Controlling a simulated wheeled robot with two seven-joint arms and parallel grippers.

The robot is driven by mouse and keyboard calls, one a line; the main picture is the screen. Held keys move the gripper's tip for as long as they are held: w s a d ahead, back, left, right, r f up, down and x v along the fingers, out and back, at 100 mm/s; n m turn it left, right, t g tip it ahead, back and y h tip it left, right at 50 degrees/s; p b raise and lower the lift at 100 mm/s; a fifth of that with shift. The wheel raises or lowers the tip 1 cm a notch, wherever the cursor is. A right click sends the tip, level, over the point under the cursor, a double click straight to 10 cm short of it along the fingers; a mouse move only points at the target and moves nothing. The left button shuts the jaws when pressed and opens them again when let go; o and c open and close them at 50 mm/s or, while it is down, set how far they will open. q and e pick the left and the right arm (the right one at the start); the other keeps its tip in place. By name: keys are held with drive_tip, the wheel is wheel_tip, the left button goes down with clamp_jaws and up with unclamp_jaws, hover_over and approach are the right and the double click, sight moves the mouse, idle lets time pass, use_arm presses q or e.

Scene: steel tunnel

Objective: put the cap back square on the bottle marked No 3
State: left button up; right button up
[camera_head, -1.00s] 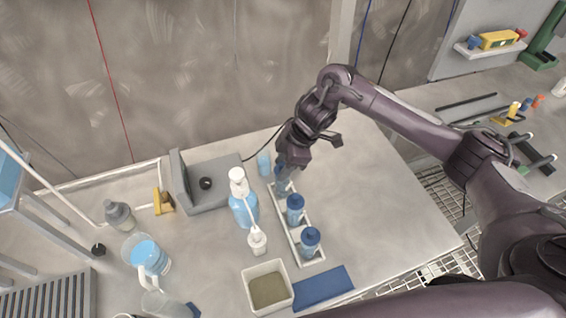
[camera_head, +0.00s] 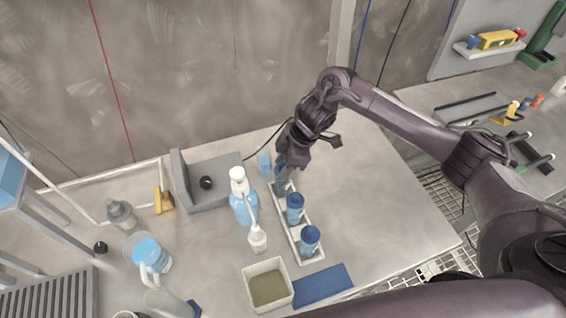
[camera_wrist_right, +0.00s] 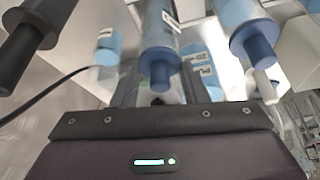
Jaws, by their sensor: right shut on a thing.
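A pale narrow rack (camera_head: 303,243) holds three bottles in a row. The near bottle (camera_head: 309,245) and the middle bottle (camera_head: 295,212) wear dark blue caps. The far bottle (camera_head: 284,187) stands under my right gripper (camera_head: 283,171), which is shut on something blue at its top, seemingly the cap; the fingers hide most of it. I cannot tell whether that cap sits square. In the right wrist view, two blue-capped bottles, a centre one (camera_wrist_right: 160,50) and a right one (camera_wrist_right: 250,45), show beyond the gripper body. Labels show partly; I cannot read a No 3. My left gripper is not in view.
A pump bottle (camera_head: 242,208) and a small white nozzle bottle (camera_head: 257,240) stand close left of the rack. A light blue cylinder (camera_head: 264,162) stands behind it. A square tub (camera_head: 267,300) and blue mat (camera_head: 322,287) lie in front. The table's right side is clear.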

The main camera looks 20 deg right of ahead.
sight(283, 164)
drive_tip(key=shift+s+f, duration=0.1)
drive_tip(key=shift+f, duration=0.05)
drive_tip(key=o, duration=1.7)
drive_tip(key=shift+c, duration=0.2)
drive_tip(key=shift+r, duration=0.2)
drive_tip(key=shift+r+p, duration=3.4)
drive_tip(key=shift+p, duration=0.15)
